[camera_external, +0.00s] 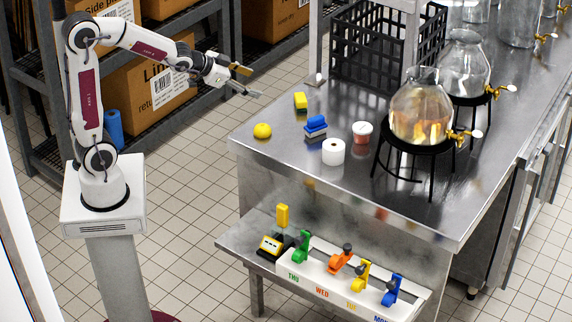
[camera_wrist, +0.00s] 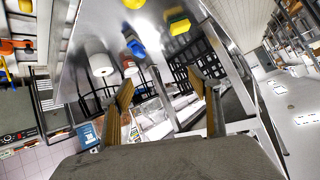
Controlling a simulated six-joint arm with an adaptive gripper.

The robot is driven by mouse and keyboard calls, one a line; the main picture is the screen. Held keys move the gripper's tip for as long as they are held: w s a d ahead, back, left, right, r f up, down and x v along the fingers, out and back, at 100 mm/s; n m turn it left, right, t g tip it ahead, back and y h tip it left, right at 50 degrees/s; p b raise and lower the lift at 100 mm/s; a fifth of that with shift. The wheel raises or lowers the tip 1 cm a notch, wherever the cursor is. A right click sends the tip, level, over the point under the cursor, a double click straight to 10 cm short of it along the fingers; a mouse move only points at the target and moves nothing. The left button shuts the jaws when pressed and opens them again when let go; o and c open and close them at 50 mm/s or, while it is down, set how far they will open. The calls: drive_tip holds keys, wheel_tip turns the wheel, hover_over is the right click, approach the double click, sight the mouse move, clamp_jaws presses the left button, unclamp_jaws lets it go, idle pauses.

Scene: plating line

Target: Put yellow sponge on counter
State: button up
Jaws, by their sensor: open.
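A small yellow block, which looks like the yellow sponge (camera_external: 301,101), lies on the steel counter (camera_external: 275,155) near its left edge. It also shows at the top of the wrist view (camera_wrist: 178,20), with a darker greenish edge. My gripper (camera_external: 249,82) is open and empty, in the air to the left of the counter and apart from the sponge. In the wrist view my gripper (camera_wrist: 163,95) has its two brass-coloured fingers spread, with nothing between them.
A round yellow item (camera_external: 262,131), a blue-topped item (camera_external: 315,125), a white roll (camera_external: 333,151) and a pink tub (camera_external: 362,132) stand near the sponge. A glass dispenser (camera_external: 421,108) and a black crate (camera_external: 375,55) are further right and back.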

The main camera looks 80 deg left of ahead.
drive_tip(key=s+d+g+h, duration=0.2)
drive_tip(key=s+d, duration=0.7)
drive_tip(key=s, duration=0.4)
drive_tip(key=s+d+g+h, duration=0.1)
drive_tip(key=s+d+g, duration=0.1)
drive_tip(key=s+d, duration=0.7)
drive_tip(key=s+f, duration=0.1)
drive_tip(key=s, duration=0.3)
drive_tip(key=shift+m+g+h, duration=0.3)
drive_tip(key=shift+g+h, duration=0.1)
